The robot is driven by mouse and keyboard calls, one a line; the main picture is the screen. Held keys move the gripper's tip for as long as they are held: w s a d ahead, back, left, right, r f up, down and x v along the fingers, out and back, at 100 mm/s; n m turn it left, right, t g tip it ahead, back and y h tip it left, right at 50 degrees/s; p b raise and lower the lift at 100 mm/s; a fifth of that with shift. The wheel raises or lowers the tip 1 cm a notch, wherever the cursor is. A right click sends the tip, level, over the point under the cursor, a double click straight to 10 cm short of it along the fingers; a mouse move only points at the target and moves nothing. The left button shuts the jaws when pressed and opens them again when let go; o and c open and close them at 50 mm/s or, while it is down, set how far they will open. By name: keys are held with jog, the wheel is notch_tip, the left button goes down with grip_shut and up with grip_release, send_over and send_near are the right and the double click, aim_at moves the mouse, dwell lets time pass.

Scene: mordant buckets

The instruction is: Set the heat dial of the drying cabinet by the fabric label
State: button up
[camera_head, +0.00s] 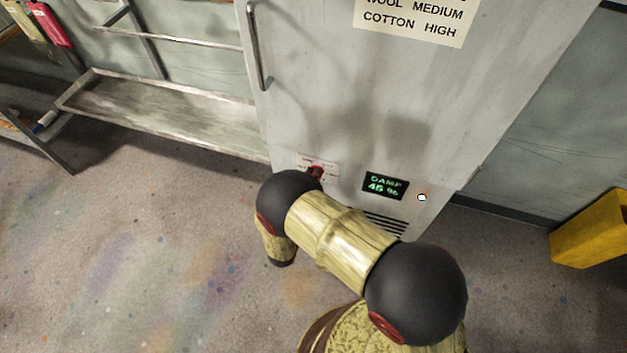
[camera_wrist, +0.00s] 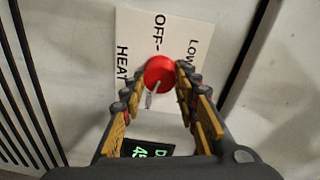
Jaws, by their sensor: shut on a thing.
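The drying cabinet (camera_head: 330,80) is a pale grey metal door front in the head view. Its red heat dial (camera_wrist: 160,72) sits on a white plate (camera_wrist: 130,28) reading "HEAT", "OFF" and "LOW"; other marks are covered. A pale line on the dial points toward the bottom of the wrist view. My gripper (camera_wrist: 167,73) is shut on the dial, one finger on each side. In the head view the dial (camera_head: 315,171) shows partly behind my arm. A sheet (camera_head: 415,18) reads "WOOL MEDIUM" and "COTTON HIGH"; its top is cut off. No garment's fabric label is readable.
A green-lit display (camera_head: 385,186) reads "DAMP" and about 46 %, beside a small white round spot (camera_head: 422,197). A door handle (camera_head: 257,45) stands out at upper left. A metal rack (camera_head: 165,108) stands left; a yellow object (camera_head: 592,230) stands right. Floor between is open.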

jog(key=shift+f, duration=0.1)
dwell(0.3)
jog(key=o, duration=1.2)
jog(key=shift+c, duration=0.2)
jog(key=v, duration=1.2)
jog(key=shift+a, duration=0.1)
